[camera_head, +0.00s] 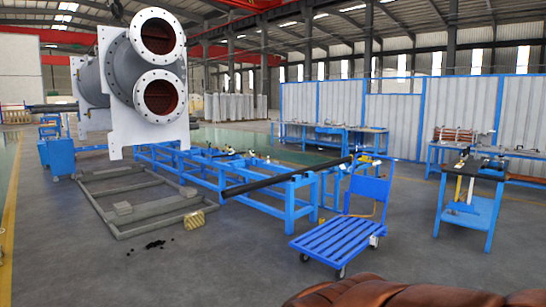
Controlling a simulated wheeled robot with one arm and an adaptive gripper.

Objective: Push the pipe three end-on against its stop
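A long dark pipe (287,176) lies across the blue frame (300,196) in the middle of the view, its near-left end sticking out past the frame. I cannot tell whether this is pipe three. Another dark pipe (52,107) shows at the far left, partly hidden behind the white flanged shell (143,66). I cannot make out a stop for any pipe. My gripper is not in view.
A blue flat trolley (335,240) stands in front of the blue frame. A grey floor frame (150,207) lies left, with dark bits (155,245) nearby.

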